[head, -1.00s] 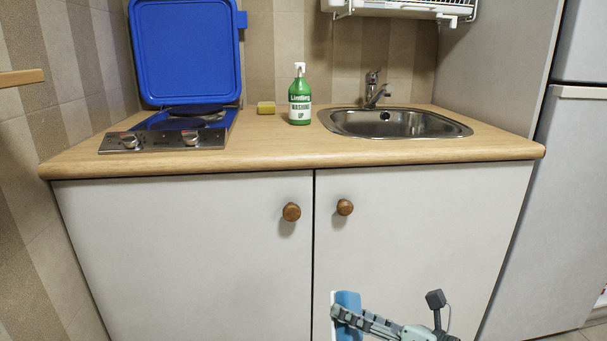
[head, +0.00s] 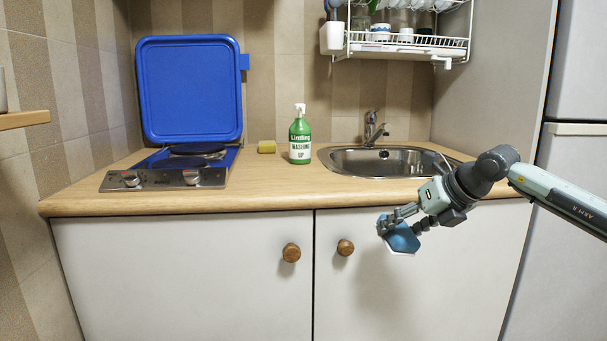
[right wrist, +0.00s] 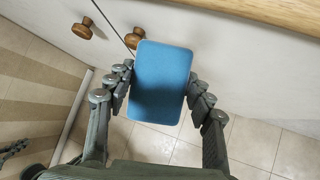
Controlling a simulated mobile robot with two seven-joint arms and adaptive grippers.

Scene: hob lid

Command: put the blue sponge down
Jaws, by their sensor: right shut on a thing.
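The blue sponge (head: 402,238) is in my right gripper (head: 396,228), in front of the right cupboard door and just below the counter's front edge. It has a white face on its lower side in the head view. In the right wrist view the sponge (right wrist: 161,82) sits between the two fingers of the right gripper (right wrist: 160,88), which touch its sides. It is tilted and clear of the worktop (head: 270,190).
The sink (head: 350,160) is at the right. The hob (head: 165,178) with its blue lid (head: 190,90) raised is at the left. The worktop's front middle is clear.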

